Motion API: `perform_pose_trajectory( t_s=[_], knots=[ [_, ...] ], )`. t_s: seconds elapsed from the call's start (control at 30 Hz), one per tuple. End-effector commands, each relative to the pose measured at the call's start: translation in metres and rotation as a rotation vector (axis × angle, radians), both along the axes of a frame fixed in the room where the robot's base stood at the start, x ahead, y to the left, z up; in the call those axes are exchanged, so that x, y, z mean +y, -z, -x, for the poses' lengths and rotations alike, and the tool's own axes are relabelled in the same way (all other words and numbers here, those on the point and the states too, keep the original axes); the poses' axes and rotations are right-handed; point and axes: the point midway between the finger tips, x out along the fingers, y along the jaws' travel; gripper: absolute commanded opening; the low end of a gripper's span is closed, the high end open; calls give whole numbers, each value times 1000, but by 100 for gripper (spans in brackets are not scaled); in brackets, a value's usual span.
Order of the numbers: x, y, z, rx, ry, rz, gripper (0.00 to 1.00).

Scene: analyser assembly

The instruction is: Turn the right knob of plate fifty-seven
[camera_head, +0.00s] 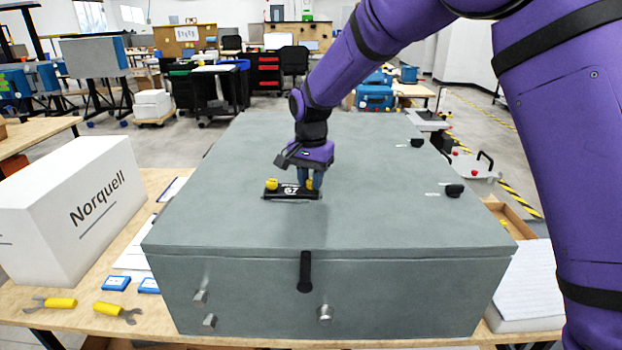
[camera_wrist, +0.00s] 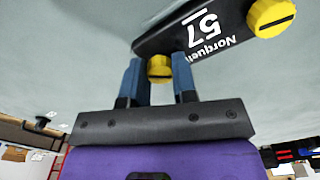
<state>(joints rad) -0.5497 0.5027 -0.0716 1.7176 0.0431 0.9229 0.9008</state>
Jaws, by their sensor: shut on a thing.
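The black plate marked 57 (camera_head: 291,194) lies on top of the grey analyser case (camera_head: 230,225); it also shows in the wrist view (camera_wrist: 228,28). It has two yellow knobs. The left knob (camera_head: 271,184) stands free, and in the wrist view it is at the upper right (camera_wrist: 270,16) with a dark slot across its face. The right knob (camera_head: 309,184) is between my gripper's fingers, and in the wrist view it shows between the blue fingertips (camera_wrist: 159,68). My gripper (camera_wrist: 158,75) is shut on this right knob, reaching down from above. The fingers partly hide the knob.
Two black latches or handles (camera_head: 454,190) sit on the right of the case top, and a black handle (camera_head: 305,272) is on its front. A white Norquell box (camera_head: 75,205) stands at left. Yellow-handled tools (camera_head: 113,311) lie in front of it.

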Motion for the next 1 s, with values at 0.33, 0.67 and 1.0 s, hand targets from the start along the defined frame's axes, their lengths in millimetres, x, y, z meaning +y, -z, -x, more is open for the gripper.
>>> perform_pose_trajectory(
  t_s=[0.33,0.67,1.0],
  knots=[
    [1,-2,-1,-3,329,-2,2],
    [1,-2,-2,-4,642,-3,2],
    [2,-2,-2,-3,965,-4,2]
  ],
)
